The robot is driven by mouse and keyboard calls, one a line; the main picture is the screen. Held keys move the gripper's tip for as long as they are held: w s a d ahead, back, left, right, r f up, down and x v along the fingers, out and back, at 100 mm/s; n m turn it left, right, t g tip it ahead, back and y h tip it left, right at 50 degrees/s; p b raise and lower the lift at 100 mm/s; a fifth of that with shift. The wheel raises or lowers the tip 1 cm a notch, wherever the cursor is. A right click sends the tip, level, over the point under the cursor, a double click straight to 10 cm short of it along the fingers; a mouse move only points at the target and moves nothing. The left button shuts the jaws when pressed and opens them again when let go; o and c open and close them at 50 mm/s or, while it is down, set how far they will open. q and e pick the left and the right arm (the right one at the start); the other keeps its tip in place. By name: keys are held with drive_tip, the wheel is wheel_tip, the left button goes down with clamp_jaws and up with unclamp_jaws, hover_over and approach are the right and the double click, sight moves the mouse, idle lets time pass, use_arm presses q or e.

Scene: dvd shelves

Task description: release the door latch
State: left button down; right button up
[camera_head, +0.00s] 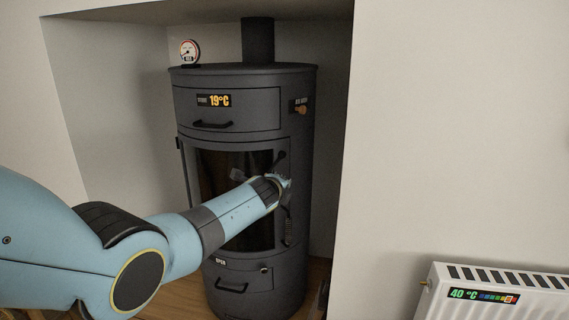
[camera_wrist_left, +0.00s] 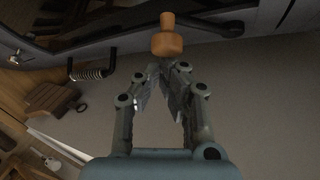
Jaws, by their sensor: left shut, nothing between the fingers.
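A dark grey stove (camera_head: 296,215) stands in the alcove. Its rounded glass door (camera_head: 222,170) is closed as far as I can see. A small black lever (camera_head: 281,156), perhaps the latch, shows at the door's right edge just above my left wrist. A coiled handle (camera_head: 287,222) hangs below the wrist and also shows in the left wrist view (camera_wrist_left: 90,74). My left gripper (camera_wrist_left: 160,72) is shut and empty, its tips just short of a wooden knob (camera_wrist_left: 168,40). Contact is unclear. My forearm hides part of the door and the gripper in the head view.
A drawer with a black handle (camera_head: 212,125) is above the door, and another handle (camera_head: 232,288) is below. A wooden-tipped air control (camera_head: 300,109) juts from the stove's upper right. A white radiator (camera_head: 480,300) stands at lower right. The alcove walls flank the stove.

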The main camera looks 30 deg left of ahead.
use_arm(q)
drive_tip(key=shift+s+a+r+m+g+y+p, duration=0.2)
drive_tip(key=shift+s+r+m+g+p, duration=0.3)
drive_tip(key=shift+p, duration=0.9)
drive_tip(key=shift+s+a+r+m+g+y+p, duration=0.25)
drive_tip(key=shift+r+g+p, duration=0.45)
drive_tip(key=shift+p, duration=0.75)
drive_tip(key=shift+s+a+r+m+g+y+p, duration=0.1)
drive_tip(key=shift+s+a+r+m+g+p, duration=0.45)
drive_tip(key=shift+p, duration=0.85)
drive_tip(key=shift+w+d, duration=0.15)
drive_tip(key=shift+d, duration=0.05)
drive_tip(key=shift+r, duration=0.1)
drive_tip(key=v, duration=1.2)
drive_tip(key=shift+w+d, duration=0.1)
